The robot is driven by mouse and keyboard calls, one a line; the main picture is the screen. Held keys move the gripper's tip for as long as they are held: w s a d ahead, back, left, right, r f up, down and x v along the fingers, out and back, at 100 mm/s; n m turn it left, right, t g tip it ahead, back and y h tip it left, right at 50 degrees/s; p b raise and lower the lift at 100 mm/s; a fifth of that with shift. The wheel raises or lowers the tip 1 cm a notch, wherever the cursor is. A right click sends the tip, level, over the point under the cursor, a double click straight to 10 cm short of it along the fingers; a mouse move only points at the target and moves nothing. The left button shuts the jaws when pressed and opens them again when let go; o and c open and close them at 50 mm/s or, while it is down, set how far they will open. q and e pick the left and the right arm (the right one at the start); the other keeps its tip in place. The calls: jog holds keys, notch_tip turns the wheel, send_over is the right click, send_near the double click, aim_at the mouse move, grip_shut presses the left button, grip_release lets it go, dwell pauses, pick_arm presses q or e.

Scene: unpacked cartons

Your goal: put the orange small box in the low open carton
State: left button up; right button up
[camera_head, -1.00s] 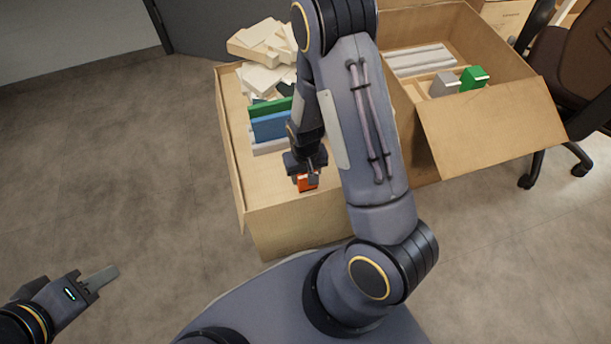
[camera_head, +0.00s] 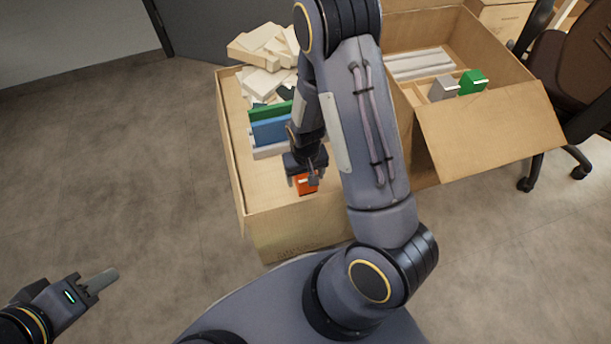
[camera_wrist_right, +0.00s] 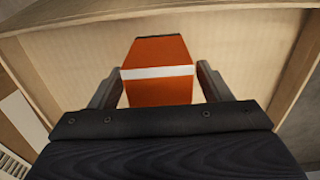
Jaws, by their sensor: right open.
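The orange small box (camera_head: 305,185) has a white stripe and sits inside the low open carton (camera_head: 300,233), near its front wall. In the right wrist view the orange small box (camera_wrist_right: 160,80) stands between the two fingers of my right gripper (camera_wrist_right: 158,88), with a narrow gap at each side. My right gripper (camera_head: 306,181) is open around the box and reaches down into the carton. My left gripper (camera_head: 100,282) is at the lower left over the floor, away from the cartons; whether its jaws are apart is unclear.
The low carton also holds a blue box (camera_head: 271,131), a green box (camera_head: 268,111) and pale packing pieces (camera_head: 265,45). An office chair (camera_head: 570,70) stands at the far right.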

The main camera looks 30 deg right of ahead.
notch_tip(320, 180, up, 11)
jog(key=p, duration=0.3)
jog(key=shift+f+p, duration=0.2)
jog(key=shift+p, duration=0.2)
jog(key=s+a+r+t+y, duration=0.2)
jog(key=s+r, duration=0.5)
jog(key=r, duration=0.4)
jog(key=s+a+r+n+t+y, duration=0.1)
jog(key=s+r+t, duration=0.2)
jog(key=s+r, duration=0.5)
notch_tip(320, 180, up, 3)
jog(key=shift+a+r+t+y, duration=0.15)
jog(key=shift+a+t+y, duration=0.15)
jog(key=shift+a+y, duration=0.1)
jog(key=shift+r, duration=0.1)
notch_tip(320, 180, up, 27)
jog(key=p, duration=2.7)
jog(key=shift+r, duration=0.15)
